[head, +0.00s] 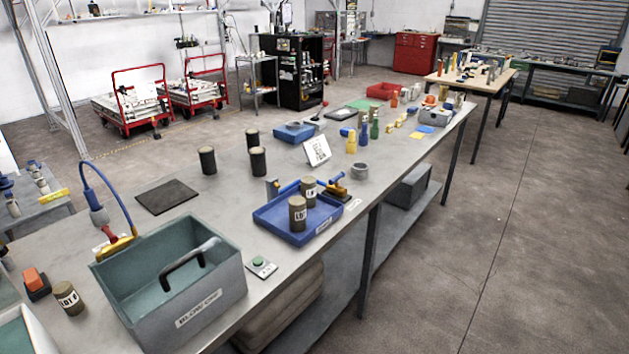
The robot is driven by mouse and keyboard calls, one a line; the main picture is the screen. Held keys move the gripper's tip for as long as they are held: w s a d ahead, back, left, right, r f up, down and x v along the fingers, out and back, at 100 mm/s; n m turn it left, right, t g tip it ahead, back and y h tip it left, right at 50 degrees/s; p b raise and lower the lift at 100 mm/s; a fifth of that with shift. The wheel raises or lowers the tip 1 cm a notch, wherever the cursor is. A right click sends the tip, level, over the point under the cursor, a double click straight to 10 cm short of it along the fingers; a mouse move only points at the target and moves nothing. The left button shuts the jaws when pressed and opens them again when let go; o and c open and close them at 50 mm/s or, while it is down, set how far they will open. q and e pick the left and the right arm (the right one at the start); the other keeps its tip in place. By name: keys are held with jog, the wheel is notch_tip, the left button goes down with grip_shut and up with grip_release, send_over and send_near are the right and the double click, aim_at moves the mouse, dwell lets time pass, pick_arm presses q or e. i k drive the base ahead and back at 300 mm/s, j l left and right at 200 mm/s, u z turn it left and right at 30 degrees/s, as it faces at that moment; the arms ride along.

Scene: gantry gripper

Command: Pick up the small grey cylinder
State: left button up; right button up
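A small grey cylinder (272,188) stands upright at the back left corner of the blue tray (283,229); I cannot tell whether it is inside or just behind it. A short, wide grey cylinder (360,171), seemingly hollow on top, stands on the table right of the tray. Two brownish-grey labelled cylinders, a front one (298,215) and a rear one (309,192), stand in the tray. Another labelled cylinder (67,298) stands at the near left. Three dark cylinders (208,161) (252,139) (258,161) stand farther back. Neither of my grippers is in view.
A grey-green toolbox (213,307) with a black handle fills the near table. A tool with a blue hose (101,216) stands behind it. The black mat (167,197) is bare.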

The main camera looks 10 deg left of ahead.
aim_at(308, 183)
jog(key=i+l+u, duration=0.3)
jog(key=i+l, duration=0.65)
